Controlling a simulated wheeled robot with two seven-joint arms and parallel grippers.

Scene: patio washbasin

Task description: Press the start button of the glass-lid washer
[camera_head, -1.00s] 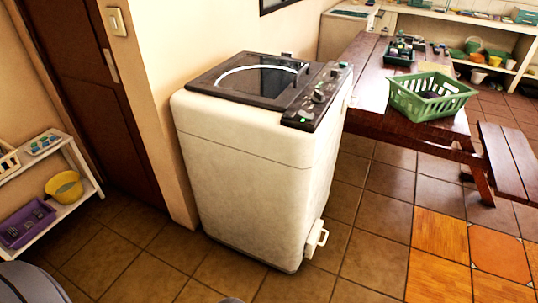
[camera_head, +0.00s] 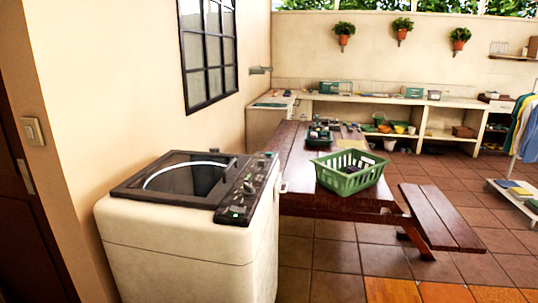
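The glass-lid washer (camera_head: 185,232) is a cream top-loader at the lower left, beside the wall. Its dark lid with a glass window (camera_head: 190,180) is closed. A dark control panel (camera_head: 246,189) with knobs runs along the right side of its top. A small green-lit button (camera_head: 236,214) sits at the panel's near end. Neither of my grippers is in view.
A wooden picnic table (camera_head: 290,170) with a green basket (camera_head: 348,180) stands behind and right of the washer. Its bench (camera_head: 440,217) is at the right. A clothes rack (camera_head: 525,140) stands at the far right. Tiled floor (camera_head: 335,268) is free in front of the table.

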